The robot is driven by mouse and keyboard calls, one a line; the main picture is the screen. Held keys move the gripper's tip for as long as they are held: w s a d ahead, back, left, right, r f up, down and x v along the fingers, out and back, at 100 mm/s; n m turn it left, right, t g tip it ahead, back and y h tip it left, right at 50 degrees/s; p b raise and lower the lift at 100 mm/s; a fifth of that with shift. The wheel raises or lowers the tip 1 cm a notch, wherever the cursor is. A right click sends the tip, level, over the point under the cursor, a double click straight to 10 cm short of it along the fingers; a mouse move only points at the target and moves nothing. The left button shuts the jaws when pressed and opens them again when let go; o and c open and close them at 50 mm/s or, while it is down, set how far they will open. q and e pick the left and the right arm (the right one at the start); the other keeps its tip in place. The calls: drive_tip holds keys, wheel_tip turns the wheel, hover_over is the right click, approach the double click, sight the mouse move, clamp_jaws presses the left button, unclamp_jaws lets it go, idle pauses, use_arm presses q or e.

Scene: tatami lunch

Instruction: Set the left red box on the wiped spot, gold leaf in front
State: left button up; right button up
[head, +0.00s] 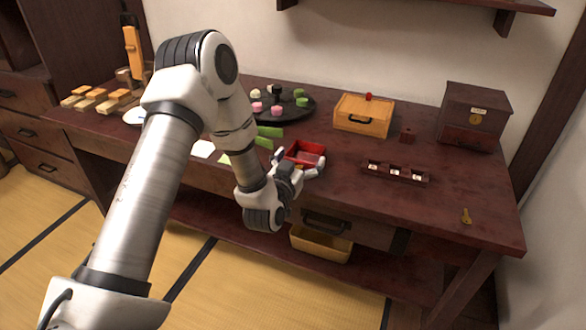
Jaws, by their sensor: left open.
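A small open red box (308,155) sits on the dark red tabletop near the front edge, in the middle of the head view. My left gripper (298,164) is open at its near side, with one finger by its left side and the other by its right front. I cannot tell whether the fingers touch it. The gripper hides part of the box's front. A small golden patch shows near the fingers, too small to tell whether it is the gold leaf. I see no second red box and cannot make out the wiped spot. My right gripper is out of view.
Green strips (268,136) lie left of the box. Behind are a black round tray (290,113) of sweets and an orange-yellow box (363,115).

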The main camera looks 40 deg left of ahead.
use_arm(q)
drive_tip(key=v, duration=1)
drive_tip(key=s+d+f+m+g+h, duration=0.15)
drive_tip(key=s+d+f+g, duration=0.25)
drive_tip(key=f, duration=0.5)
drive_tip(key=s+d+f+m+g+h, duration=0.1)
drive_tip(key=s+d+f+g+h, duration=0.25)
drive_tip(key=f, duration=0.55)
drive_tip(key=s+d+f+g, duration=0.2)
drive_tip(key=s+f+g, duration=0.3)
drive_tip(key=s, duration=0.4)
drive_tip(key=s+d+f+g, duration=0.1)
drive_tip(key=s+f+g, duration=0.4)
drive_tip(key=s, duration=0.4)
drive_tip(key=shift+s+d+f+y, duration=0.3)
drive_tip(key=shift+s+d+f, duration=0.05)
drive_tip(key=shift+f, duration=0.2)
